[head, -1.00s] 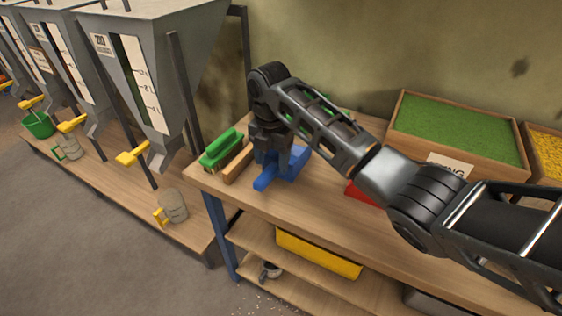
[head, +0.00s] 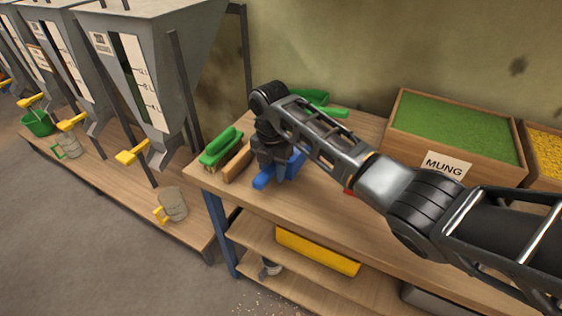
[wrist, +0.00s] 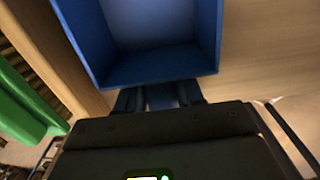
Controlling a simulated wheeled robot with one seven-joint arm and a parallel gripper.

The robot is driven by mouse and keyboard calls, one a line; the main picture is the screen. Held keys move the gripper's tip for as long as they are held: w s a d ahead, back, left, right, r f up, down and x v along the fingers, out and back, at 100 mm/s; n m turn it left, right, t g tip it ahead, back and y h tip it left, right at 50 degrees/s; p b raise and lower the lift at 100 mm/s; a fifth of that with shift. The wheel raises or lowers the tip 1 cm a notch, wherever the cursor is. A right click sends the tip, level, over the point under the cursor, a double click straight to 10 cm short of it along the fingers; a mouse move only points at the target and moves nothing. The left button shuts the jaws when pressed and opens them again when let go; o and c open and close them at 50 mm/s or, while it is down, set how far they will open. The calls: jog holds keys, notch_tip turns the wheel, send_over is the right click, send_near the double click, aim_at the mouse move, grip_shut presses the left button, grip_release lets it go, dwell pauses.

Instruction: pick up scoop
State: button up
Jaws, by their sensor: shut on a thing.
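A blue scoop (head: 296,162) lies on the left end of the wooden workbench, partly hidden by my gripper (head: 277,175). In the wrist view the open bowl of the blue scoop (wrist: 160,68) fills the upper middle. My gripper (wrist: 158,100) is shut on the blue scoop, just behind its bowl. The handle is mostly hidden by the gripper body. I see no clear gap between scoop and bench. A second, green scoop (head: 330,109) lies farther back on the bench, partly behind my arm.
A green-backed brush (head: 220,148) and a wooden block (head: 238,163) lie just left of the scoop. A MUNG-labelled crate (head: 445,166) stands at the right. A red thing (head: 349,192) shows beneath my arm. Grey hoppers (head: 150,50) stand left.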

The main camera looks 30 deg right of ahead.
aim_at(272, 164)
grip_shut()
jog(key=shift+r, duration=0.1)
jog(key=shift+r, duration=0.5)
notch_tip(272, 164, up, 3)
jog(key=shift+f+b, duration=0.2)
jog(key=shift+b, duration=0.1)
jog(key=s+d+r+p, duration=0.1)
jog(key=s+d+r, duration=0.6)
jog(key=d, duration=0.2)
jog(key=shift+d+p, duration=0.2)
jog(key=shift+p, duration=0.2)
jog(key=shift+r, duration=0.1)
